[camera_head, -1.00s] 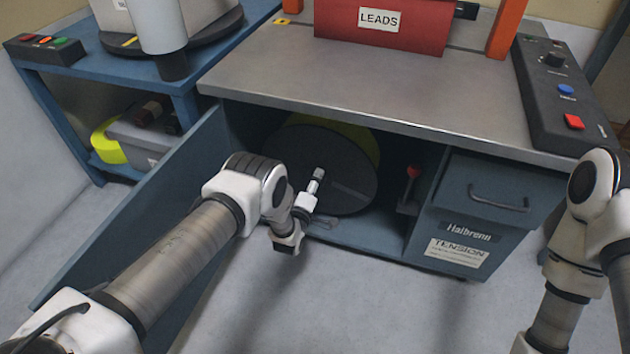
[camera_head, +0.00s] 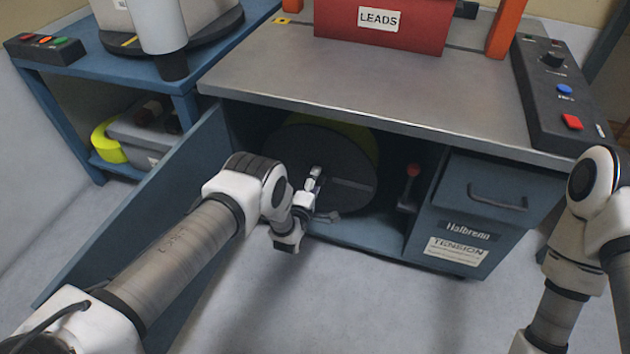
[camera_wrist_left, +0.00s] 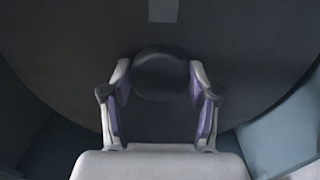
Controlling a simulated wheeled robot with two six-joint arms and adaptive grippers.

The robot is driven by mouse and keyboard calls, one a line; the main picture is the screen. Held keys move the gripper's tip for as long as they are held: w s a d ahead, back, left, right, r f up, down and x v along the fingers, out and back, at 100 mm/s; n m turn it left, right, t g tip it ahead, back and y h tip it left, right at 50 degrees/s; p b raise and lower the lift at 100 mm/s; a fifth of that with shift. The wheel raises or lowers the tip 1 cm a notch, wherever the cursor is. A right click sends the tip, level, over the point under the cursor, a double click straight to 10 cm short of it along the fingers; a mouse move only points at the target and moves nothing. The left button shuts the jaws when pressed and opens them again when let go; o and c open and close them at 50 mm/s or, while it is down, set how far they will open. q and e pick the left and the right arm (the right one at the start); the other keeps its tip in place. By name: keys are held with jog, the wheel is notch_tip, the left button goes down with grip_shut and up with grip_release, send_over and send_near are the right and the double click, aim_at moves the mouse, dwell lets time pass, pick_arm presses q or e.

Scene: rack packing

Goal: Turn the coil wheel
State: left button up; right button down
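The coil wheel (camera_head: 350,160) is a dark upright disc inside the blue cabinet, under the metal worktop. A grey stripe (camera_head: 352,183) on its face lies to the right of my left gripper (camera_head: 315,173). In the left wrist view, a dark round knob (camera_wrist_left: 160,76) stands out from the disc. The fingers of my left gripper (camera_wrist_left: 160,82) lie on both sides of it, with their purple pads against its sides or very near. The wheel's stripe (camera_wrist_left: 163,10) shows above the knob. My right arm is at the right edge; its gripper is out of view.
A red-handled lever (camera_head: 412,172) stands right of the wheel, next to a drawer (camera_head: 490,190) and the TENSION label (camera_head: 457,252). An open blue panel (camera_head: 150,200) is at left. A red LEADS box (camera_head: 420,30) stands on the worktop (camera_head: 300,80).

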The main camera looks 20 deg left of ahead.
pick_arm(q)
jog(key=o, duration=0.4)
jog(key=shift+c, duration=0.2)
jog(key=s, duration=1.2)
jog(key=shift+a, duration=0.25)
